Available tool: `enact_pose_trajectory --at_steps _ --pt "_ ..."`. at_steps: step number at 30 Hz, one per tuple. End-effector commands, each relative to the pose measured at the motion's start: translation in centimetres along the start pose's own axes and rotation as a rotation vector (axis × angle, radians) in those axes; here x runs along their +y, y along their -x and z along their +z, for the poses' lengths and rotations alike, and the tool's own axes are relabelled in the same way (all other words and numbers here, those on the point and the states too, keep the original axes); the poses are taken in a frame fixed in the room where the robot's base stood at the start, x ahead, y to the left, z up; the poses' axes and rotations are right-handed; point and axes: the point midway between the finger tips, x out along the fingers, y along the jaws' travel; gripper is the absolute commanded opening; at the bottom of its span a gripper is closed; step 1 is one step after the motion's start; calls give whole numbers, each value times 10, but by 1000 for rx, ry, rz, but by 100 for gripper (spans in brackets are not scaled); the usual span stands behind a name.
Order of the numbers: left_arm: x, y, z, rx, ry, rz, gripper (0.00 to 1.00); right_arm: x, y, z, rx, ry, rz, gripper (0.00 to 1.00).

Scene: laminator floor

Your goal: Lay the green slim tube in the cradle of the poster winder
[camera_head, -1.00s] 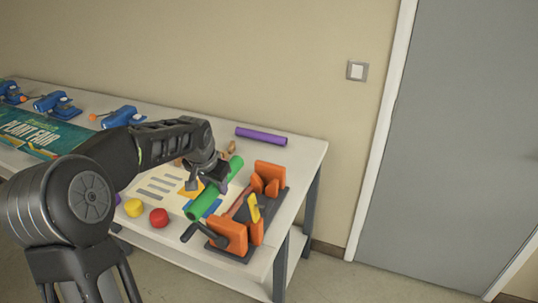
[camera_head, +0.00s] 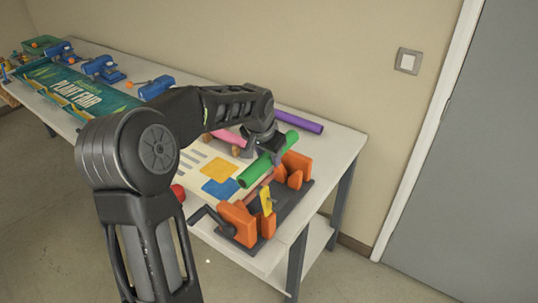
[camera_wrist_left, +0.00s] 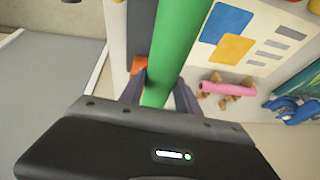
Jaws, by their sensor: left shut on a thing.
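The green slim tube (camera_head: 252,173) is held by my left gripper (camera_head: 270,154) above the table, tilted across the head view. In the left wrist view the green tube (camera_wrist_left: 178,40) runs between the fingers (camera_wrist_left: 160,92), which are shut on it. The poster winder (camera_head: 291,205) has a dark base, orange end blocks, a reddish-brown roller, a yellow piece and a dark crank at the left. The tube appears above and just behind the winder in the head view, apart from the roller. My right gripper is not in view.
A purple tube (camera_head: 300,122) lies at the table's back edge. A pink tube (camera_head: 228,139) sits on brown supports. A printed sheet (camera_head: 190,160), a red object (camera_head: 178,192), a green banner (camera_head: 75,90) and several blue devices are to the left. The white table (camera_head: 345,146) ends just right of the winder.

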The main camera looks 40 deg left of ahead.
Motion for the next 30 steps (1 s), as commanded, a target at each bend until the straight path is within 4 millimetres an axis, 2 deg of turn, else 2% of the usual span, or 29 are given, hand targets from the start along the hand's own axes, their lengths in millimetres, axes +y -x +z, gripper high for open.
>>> enact_pose_trajectory --at_steps 8,30 --pt "2 -20 9 -1 1 0 0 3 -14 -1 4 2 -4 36" --pt "13 -93 39 0 0 1 0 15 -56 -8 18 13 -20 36"
